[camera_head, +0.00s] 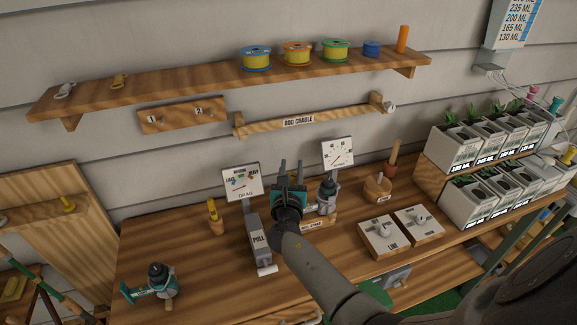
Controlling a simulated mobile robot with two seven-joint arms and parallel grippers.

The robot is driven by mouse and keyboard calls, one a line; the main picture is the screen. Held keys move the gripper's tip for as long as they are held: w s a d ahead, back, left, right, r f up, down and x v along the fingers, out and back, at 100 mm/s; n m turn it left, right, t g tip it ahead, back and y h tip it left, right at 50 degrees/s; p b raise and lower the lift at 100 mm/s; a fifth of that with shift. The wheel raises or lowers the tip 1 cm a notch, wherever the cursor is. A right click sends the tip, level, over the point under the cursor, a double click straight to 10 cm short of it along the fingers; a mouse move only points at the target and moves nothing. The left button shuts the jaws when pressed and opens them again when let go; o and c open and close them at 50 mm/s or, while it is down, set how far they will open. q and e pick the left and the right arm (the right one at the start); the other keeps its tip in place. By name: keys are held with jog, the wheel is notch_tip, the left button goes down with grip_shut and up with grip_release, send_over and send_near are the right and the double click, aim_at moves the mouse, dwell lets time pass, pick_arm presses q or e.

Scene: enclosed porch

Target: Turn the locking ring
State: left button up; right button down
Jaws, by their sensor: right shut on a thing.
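My right gripper (291,178) reaches over the middle of the workbench, its arm coming in from the lower right. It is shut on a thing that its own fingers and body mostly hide. A grey, dark-topped device (328,194) stands just right of the gripper on a labelled wooden stand (322,222). I cannot tell whether they touch. A teal and black reel (160,281) rests at the bench's front left. I cannot pick out the locking ring for certain. My left gripper is not in view.
A grey PULL device (259,240) stands close left of the gripper, below a DRAG dial (241,182). Two wooden blocks with knobs (381,236) (418,222) are to the right. A rod cradle (300,121) and spool shelf (200,85) are on the wall. The bench's front left (205,275) has clear room.

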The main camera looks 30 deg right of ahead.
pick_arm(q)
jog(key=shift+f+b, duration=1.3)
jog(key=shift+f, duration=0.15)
pick_arm(e)
jog(key=shift+s+d+m+g+h, duration=0.15)
jog(key=shift+m+g+h, duration=0.6)
jog(key=shift+g, duration=0.1)
jog(key=shift+s+d+m+g+h, duration=0.1)
jog(key=shift+m+g+h, duration=0.6)
jog(key=shift+g+h, duration=0.1)
jog(key=shift+s+d+m+g+h, duration=0.15)
jog(key=shift+m+g+h, duration=0.6)
jog(key=shift+g, duration=0.1)
jog(key=c, duration=0.5)
grip_release()
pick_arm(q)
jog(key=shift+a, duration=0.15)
pick_arm(e)
jog(key=shift+s, duration=0.1)
